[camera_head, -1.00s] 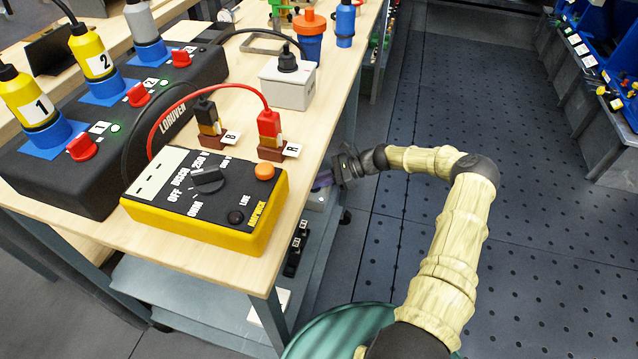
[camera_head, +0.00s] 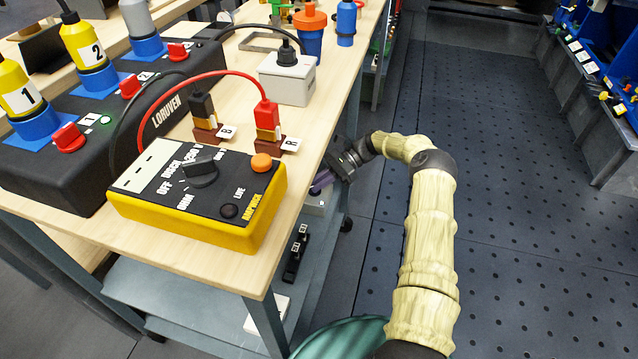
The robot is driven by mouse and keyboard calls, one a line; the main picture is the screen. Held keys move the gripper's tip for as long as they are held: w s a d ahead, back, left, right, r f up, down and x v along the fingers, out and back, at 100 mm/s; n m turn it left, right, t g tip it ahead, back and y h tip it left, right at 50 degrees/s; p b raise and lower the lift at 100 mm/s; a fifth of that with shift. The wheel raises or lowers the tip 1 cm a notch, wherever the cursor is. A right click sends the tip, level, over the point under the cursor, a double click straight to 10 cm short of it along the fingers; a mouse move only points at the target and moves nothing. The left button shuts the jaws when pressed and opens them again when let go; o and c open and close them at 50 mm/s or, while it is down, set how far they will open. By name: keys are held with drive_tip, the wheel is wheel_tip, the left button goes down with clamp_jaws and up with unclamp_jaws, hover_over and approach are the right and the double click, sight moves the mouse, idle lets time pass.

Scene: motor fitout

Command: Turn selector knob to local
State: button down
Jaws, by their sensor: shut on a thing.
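My gripper (camera_head: 330,176) is beside the right edge of the workbench, lower than its top. It is shut on a purple piece (camera_head: 321,182) whose shape is mostly hidden, and I cannot tell whether this is the selector knob. A pale grey box (camera_head: 318,205) shows just below it, largely covered by the bench edge and my gripper. No marking that reads "local" is legible. A yellow and black tester (camera_head: 190,232) on the bench top has a black rotary knob (camera_head: 201,173) with OFF and other positions around it. My gripper is apart from that tester.
The bench top (camera_head: 205,262) also holds a long black box (camera_head: 55,170) with red switches, red and black plugs (camera_head: 266,117) with cables, and a grey box (camera_head: 287,80) with a black fitting. Blue bins (camera_head: 600,60) stand at far right. The dark floor (camera_head: 520,230) between is clear.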

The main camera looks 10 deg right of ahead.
drive_tip(key=c, duration=1.5)
unclamp_jaws()
drive_tip(key=shift+f, duration=0.1)
drive_tip(key=shift+d, duration=0.1)
drive_tip(key=v, duration=0.7)
drive_tip(key=shift+d+p, duration=0.15)
drive_tip(key=shift+p, duration=0.25)
drive_tip(key=shift+w, duration=0.1)
